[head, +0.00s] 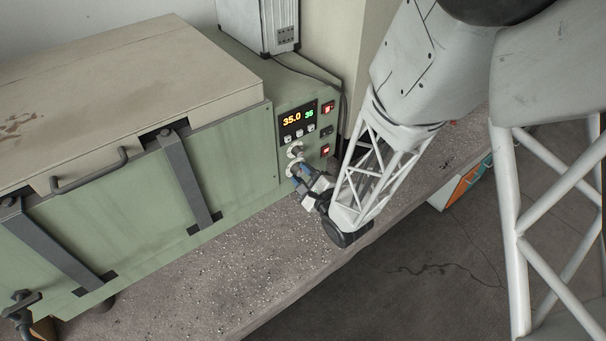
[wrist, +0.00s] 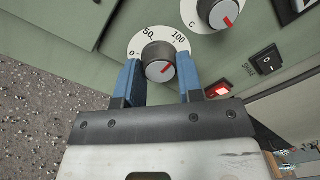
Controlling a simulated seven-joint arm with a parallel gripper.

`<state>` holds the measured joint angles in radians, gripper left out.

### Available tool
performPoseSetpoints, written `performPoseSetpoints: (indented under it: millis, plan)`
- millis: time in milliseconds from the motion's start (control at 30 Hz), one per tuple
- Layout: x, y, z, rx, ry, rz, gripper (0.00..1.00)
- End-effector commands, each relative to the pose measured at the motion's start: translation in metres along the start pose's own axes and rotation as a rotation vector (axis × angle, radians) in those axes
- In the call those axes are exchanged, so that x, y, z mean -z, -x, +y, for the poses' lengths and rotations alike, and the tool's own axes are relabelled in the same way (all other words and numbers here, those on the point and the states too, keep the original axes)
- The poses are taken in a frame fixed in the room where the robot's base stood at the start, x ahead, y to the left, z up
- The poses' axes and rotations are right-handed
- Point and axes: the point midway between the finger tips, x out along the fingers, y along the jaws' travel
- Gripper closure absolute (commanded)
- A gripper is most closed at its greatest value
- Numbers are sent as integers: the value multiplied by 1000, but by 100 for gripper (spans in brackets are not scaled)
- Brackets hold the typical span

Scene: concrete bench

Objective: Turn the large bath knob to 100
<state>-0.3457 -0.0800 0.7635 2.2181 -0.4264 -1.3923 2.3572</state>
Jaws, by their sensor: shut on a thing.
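The bath knob (wrist: 159,62) is a dark round knob with a grey face, on a white dial marked 0, 50 and 100. Its red pointer line slants across the right part of the face, away from the 0 mark at left; I cannot read an exact value. My gripper (wrist: 159,80) has its blue fingers on either side of this knob, shut on it. In the head view my gripper (head: 298,180) is at the lower knob of the green bath's panel, mostly hiding it.
A second knob (wrist: 218,12), with a red pointer, sits close by at the upper right. A lit red switch (wrist: 218,90) and a black rocker switch (wrist: 267,60) are right of the fingers. The speckled bench (head: 250,240) is clear in front.

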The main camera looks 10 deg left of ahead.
Motion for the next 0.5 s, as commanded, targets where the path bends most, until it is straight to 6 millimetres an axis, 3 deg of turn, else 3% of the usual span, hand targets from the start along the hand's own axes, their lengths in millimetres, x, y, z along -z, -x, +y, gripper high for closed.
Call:
performPoseSetpoints:
  millis: [500]
  plan:
    - [0, 0, 0, 1, -62, 3, 89]
